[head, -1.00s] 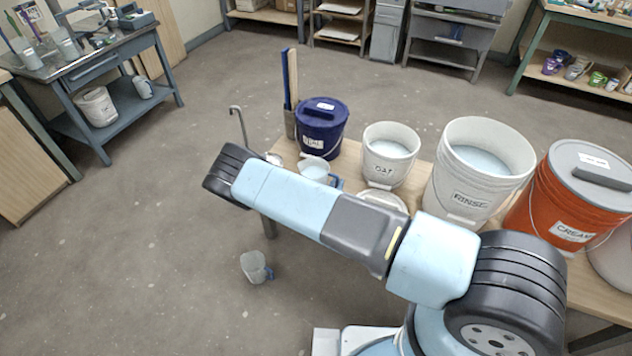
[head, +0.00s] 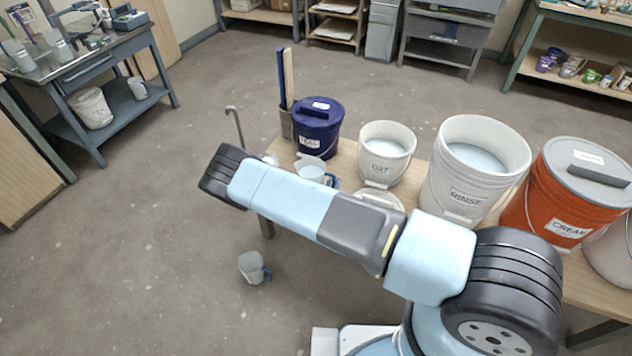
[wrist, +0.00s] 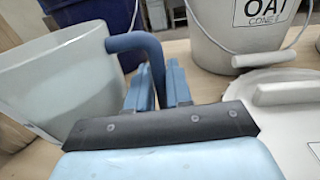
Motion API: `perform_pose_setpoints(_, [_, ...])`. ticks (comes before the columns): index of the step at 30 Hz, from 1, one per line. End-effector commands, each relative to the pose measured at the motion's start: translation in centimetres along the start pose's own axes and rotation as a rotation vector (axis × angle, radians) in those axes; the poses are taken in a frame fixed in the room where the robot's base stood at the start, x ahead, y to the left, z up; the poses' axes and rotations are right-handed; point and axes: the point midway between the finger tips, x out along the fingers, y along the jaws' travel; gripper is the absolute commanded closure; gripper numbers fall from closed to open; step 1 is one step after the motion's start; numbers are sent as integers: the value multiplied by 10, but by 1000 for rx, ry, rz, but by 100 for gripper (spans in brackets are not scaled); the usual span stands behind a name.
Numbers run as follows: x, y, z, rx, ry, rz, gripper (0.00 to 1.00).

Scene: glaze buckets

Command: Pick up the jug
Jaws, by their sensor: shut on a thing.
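The jug is pale and translucent with a blue handle. In the head view the jug (head: 311,169) shows just behind my arm, near the left end of the wooden bench, in front of the navy bucket. In the wrist view the jug (wrist: 62,88) fills the left side and its blue handle (wrist: 135,41) runs down between my fingers. My gripper (wrist: 162,84) is shut on that handle. The jug looks upright. I cannot tell whether its base touches the bench. My arm hides my gripper in the head view.
On the bench stand the navy bucket (head: 318,128), the OAT bucket (head: 386,153), the RINSE bucket (head: 470,172) and the orange CREAM bucket (head: 567,195). A white lid (wrist: 285,115) lies right of my gripper. Another blue-handled jug (head: 251,268) stands on the floor.

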Motion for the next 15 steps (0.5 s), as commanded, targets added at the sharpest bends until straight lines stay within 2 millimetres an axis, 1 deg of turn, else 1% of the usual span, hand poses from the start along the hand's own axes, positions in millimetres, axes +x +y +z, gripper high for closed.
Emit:
perform_pose_setpoints(5, [0, -1, 1, -3, 1, -2, 100])
perform_pose_setpoints(8, [0, -1, 7, -2, 0, -2, 100])
perform_pose_setpoints(11, [0, 0, 18, -1, 0, -1, 100])
perform_pose_setpoints(14, [0, 0, 34, 0, 0, -1, 100])
perform_pose_setpoints(15, [-7, -3, 40, -2, 1, -1, 100])
